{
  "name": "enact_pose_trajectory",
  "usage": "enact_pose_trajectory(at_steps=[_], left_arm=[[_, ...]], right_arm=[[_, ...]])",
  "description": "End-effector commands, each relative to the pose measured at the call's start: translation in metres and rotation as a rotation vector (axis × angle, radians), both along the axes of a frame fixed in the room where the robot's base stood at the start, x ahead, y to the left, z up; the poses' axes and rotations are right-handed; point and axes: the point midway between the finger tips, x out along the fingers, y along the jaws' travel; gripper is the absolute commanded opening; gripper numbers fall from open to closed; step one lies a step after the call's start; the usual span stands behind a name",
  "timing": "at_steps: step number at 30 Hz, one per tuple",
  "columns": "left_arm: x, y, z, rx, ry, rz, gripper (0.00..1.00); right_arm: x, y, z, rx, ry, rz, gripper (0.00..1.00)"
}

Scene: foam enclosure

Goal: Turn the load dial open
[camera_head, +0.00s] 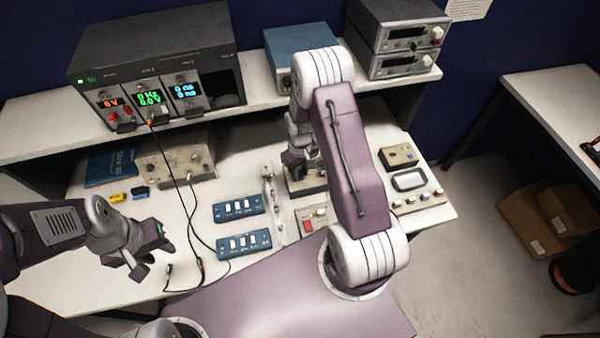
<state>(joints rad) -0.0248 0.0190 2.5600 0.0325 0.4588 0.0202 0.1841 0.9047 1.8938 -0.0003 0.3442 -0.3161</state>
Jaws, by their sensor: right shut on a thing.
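My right gripper (292,162) is at the back middle of the bench, low over a small beige box (311,187). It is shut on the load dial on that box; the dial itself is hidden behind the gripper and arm. My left gripper (152,252) is above the left front part of the bench. It appears open and empty, apart from the boxes and switch panels.
Two blue switch panels (243,242) lie mid-bench beside a small box with a red switch (312,218). Black cables (190,215) hang from the rack instrument (155,70) across the bench. A beige box (178,168) stands at the back left. Cardboard boxes (545,225) sit on the floor.

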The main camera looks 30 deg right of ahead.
Motion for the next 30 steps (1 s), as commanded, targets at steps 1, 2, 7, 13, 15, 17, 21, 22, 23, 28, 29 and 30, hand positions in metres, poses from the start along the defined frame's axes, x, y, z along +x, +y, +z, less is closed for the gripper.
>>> enact_pose_trajectory(at_steps=[1,2,7,13,15,17,21,22,23,28,29,30], left_arm=[[0.0000,0.0000,-0.0021,0.000,0.000,0.000,0.36],[0.0000,-0.0001,-0.0027,0.000,0.000,0.000,0.36],[0.0001,0.0000,-0.0053,0.000,0.000,0.000,0.36],[0.0000,0.0000,-0.0075,0.000,0.000,0.000,0.36],[0.0000,0.0000,-0.0080,0.000,0.000,0.000,0.36],[0.0000,0.0000,-0.0085,0.000,0.000,0.000,0.36],[0.0000,0.0000,-0.0089,0.000,0.000,0.000,0.36],[0.0000,0.0000,-0.0090,0.000,0.000,0.000,0.36],[0.0000,0.0000,-0.0090,0.000,0.000,0.000,0.36],[0.0001,0.0000,-0.0092,0.000,0.000,0.000,0.36],[0.0001,0.0000,-0.0092,0.000,0.000,0.000,0.36],[0.0001,0.0000,-0.0092,0.000,0.000,0.000,0.36]], right_arm=[[0.0022,-0.0003,-0.0003,-0.001,-0.006,0.038,0.00],[0.0022,-0.0003,-0.0002,-0.001,-0.006,0.064,0.00],[0.0020,-0.0002,0.0001,-0.001,-0.006,0.198,0.00],[0.0019,-0.0001,0.0002,-0.002,-0.005,0.318,0.00],[0.0019,-0.0001,0.0003,-0.002,-0.005,0.350,0.00],[0.0019,-0.0001,0.0004,-0.002,-0.005,0.372,0.00],[0.0020,-0.0001,0.0005,-0.002,-0.005,0.409,0.00],[0.0020,-0.0001,0.0006,-0.002,-0.006,0.415,0.00],[0.0020,-0.0001,0.0006,-0.002,-0.006,0.419,0.00],[0.0020,0.0000,0.0007,-0.002,-0.005,0.433,0.00],[0.0020,0.0000,0.0007,-0.002,-0.005,0.433,0.00],[0.0020,0.0000,0.0007,-0.002,-0.005,0.434,0.00]])
